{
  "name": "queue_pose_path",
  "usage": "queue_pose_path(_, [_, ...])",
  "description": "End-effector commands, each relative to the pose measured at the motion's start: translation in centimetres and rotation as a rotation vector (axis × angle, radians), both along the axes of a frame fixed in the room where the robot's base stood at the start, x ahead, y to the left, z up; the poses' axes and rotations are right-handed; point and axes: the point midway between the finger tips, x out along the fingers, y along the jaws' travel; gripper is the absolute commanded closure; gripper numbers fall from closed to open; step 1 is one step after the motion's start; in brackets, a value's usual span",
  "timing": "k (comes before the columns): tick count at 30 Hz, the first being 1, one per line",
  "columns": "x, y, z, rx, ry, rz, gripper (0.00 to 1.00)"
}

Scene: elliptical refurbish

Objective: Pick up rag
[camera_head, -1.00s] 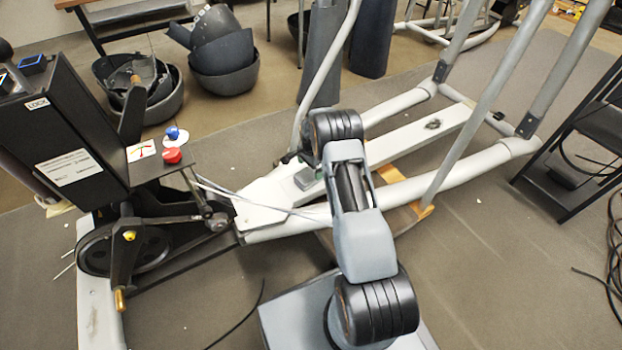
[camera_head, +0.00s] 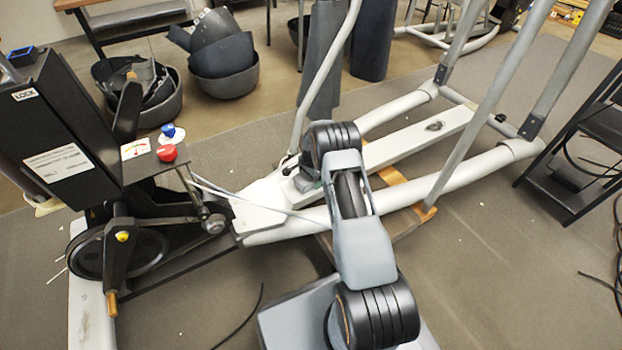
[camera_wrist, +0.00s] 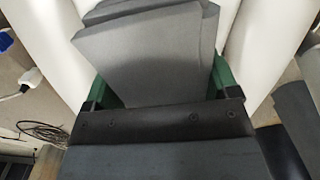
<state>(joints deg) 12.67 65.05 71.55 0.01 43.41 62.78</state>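My gripper (camera_wrist: 158,88) shows in the wrist view as two green fingers set wide apart. A grey, flat, layered piece (camera_wrist: 140,50), perhaps the folded rag, lies between and beyond them. I cannot make out a firm grip on it. In the head view my forearm hides most of the gripper. A small dark grey piece (camera_head: 304,182) sits on the white beam beside my arm. I cannot tell whether it is the same piece. No other rag is clearly recognisable.
The elliptical's white frame (camera_head: 404,147) runs under and behind my arm. Its black housing (camera_head: 70,125) with red and blue knobs stands left. Black bins (camera_head: 223,70) stand at the back. A black rack (camera_head: 590,150) and cables are right. Floor at front right is fairly clear.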

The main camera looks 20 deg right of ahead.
Motion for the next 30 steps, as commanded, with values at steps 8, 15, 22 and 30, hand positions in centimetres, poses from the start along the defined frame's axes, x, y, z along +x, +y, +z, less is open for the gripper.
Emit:
queue_pose_path(8, [0.0, 0.0, 0.0, 0.0, 0.0, 0.0, 0.46])
queue_pose_path(15, [0.0, 0.0, 0.0, 0.0, 0.0, 0.0, 0.51])
queue_pose_path(22, [0.0, 0.0, 1.1, 0.0, -0.001, 0.0, 0.51])
queue_pose_path(30, [-0.7, -1.0, 5.1, -0.001, -0.001, -0.003, 0.51])
